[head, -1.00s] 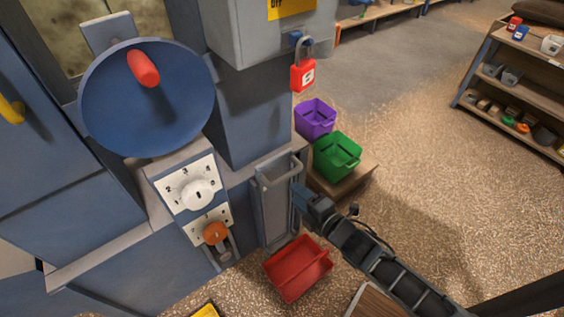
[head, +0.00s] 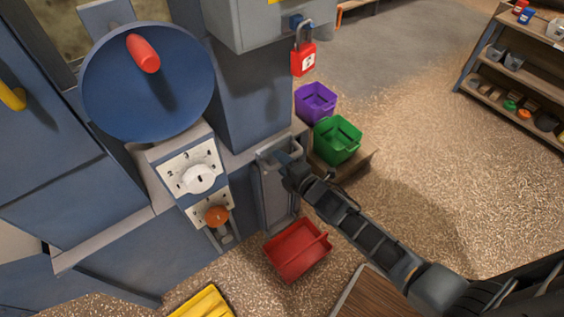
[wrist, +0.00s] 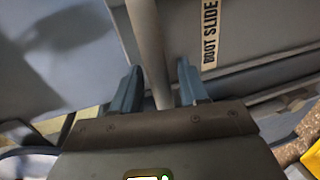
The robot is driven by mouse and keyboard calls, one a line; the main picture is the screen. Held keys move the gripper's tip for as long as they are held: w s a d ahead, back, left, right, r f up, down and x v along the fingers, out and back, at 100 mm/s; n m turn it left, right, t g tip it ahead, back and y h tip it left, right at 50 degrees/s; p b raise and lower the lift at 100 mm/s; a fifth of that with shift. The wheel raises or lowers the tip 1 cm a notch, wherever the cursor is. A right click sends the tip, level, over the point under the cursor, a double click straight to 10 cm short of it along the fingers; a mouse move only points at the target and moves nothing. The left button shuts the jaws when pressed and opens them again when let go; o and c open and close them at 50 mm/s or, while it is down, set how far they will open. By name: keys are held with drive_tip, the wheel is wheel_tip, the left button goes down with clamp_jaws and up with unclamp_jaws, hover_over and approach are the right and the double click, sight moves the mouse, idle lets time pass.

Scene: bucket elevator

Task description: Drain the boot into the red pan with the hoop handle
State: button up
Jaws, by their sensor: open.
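The boot slide (head: 273,203) is a tall grey plate on the front of the blue machine, and its "BOOT SLIDE" label (wrist: 209,35) shows in the wrist view. A grey bar handle (wrist: 147,45) belonging to it passes between the two blue fingers of my gripper (wrist: 159,90). My gripper is open around the bar, with visible gaps at the fingers. In the head view my gripper (head: 285,162) is at the slide's upper part, its fingertips hard to make out.
A purple bin (head: 315,104) and a green bin (head: 337,140) stand behind my arm. A dial panel (head: 190,170) with an orange knob (head: 216,215) is left of the slide. A red padlock (head: 303,60) hangs above. Open floor lies to the right.

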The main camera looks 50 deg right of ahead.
clamp_jaws()
idle(0.4)
wheel_tip(320, 180, up, 8)
drive_tip(key=p, duration=0.5)
drive_tip(key=shift+f+p, duration=0.15)
drive_tip(key=shift+p, duration=0.15)
unclamp_jaws()
drive_tip(key=shift+f, duration=0.1)
